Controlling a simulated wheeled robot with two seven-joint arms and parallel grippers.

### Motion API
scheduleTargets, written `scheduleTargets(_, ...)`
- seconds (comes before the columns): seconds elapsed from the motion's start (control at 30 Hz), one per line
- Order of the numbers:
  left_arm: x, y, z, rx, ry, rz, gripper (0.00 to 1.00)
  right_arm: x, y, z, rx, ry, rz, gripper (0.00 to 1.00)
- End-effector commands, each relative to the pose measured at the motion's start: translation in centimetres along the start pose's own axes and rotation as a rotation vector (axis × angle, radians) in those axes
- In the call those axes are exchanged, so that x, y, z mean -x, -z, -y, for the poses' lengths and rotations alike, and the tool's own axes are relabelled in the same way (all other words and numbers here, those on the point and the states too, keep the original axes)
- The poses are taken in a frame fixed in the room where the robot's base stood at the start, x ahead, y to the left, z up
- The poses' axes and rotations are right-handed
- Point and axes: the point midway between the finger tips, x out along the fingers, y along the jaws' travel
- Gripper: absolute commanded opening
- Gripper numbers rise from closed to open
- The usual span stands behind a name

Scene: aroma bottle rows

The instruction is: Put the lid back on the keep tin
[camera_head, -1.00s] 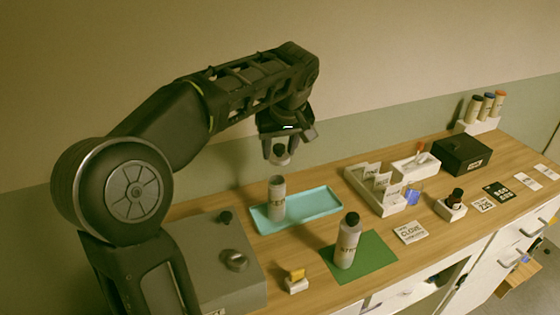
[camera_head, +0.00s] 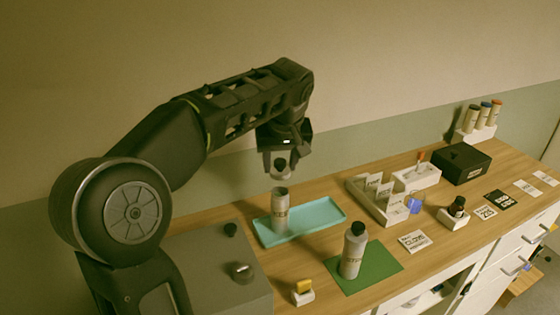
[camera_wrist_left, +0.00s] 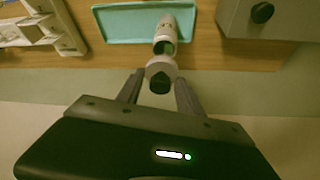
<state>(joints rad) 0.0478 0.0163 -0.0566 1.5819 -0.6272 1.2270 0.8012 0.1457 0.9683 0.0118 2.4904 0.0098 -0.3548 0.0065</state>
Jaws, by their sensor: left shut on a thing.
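My left gripper (camera_head: 280,163) is shut on a pale grey lid (camera_head: 281,172) with a dark knob on top. The lid also shows between the fingers in the left wrist view (camera_wrist_left: 160,70). An open, pale grey cylindrical tin (camera_head: 280,214) stands upright on a teal tray (camera_head: 325,211). The lid is a little above the tin's mouth and looks apart from it in the head view. In the wrist view the tin (camera_wrist_left: 175,28) shows its open rim just beyond the lid. The tin's label is too small to read. My right gripper is not in view.
A similar container with a dark top (camera_head: 353,251) stands on a green mat (camera_head: 377,272) in front. A grey box with knobs (camera_head: 200,262) is at left. A white divided holder (camera_head: 385,205) and a black box (camera_head: 461,163) stand to the right.

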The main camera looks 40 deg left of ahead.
Motion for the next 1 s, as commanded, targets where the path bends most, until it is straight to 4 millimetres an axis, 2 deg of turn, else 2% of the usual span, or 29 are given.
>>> scheduleTargets(0.1, -1.5, -0.6, 0.0, 0.000, 0.001, 0.001, 0.06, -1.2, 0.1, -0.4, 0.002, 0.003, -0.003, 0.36)
scheduleTargets(0.4, -3.8, -1.6, 0.0, 0.000, 0.001, 0.001, 0.06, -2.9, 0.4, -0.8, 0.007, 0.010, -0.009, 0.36)
scheduleTargets(1.0, -4.2, -1.8, 0.0, 0.001, 0.001, 0.000, 0.06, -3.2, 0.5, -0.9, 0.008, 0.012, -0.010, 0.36)
